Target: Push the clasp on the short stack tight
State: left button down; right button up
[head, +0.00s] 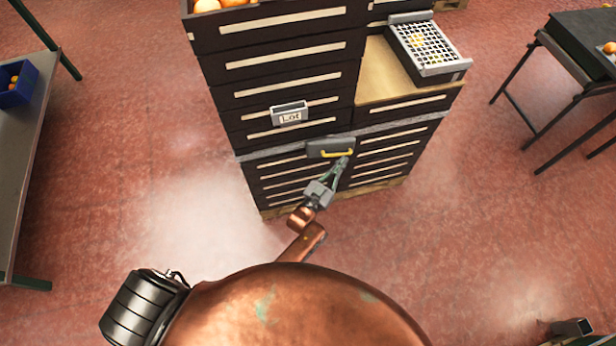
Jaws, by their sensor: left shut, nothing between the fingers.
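Dark slatted crates stand stacked on a pallet in the middle of the head view. The taller stack (285,68) is at the left and back, and a shorter stack with a wooden top (385,80) is at the right. A grey strap (400,126) runs around the crates. A grey clasp (318,149) with a yellow handle (338,154) sits on the strap at the front. My left gripper (342,165) is shut and empty, its fingertips at or just below the yellow handle; I cannot tell whether they touch. My right gripper is not in view.
A grey "Lot" label holder (290,114) hangs on the tall stack. A grid-topped tray (428,48) sits on the short stack. A table with a blue bin (18,82) is at the left, and a dark table (585,35) at the right. The red floor between is clear.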

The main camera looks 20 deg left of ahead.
pick_arm(q)
jog(key=shift+x, duration=0.8)
jog(key=shift+w+a+f, duration=0.1)
jog(key=shift+f, duration=0.05)
jog(key=v, duration=1.2)
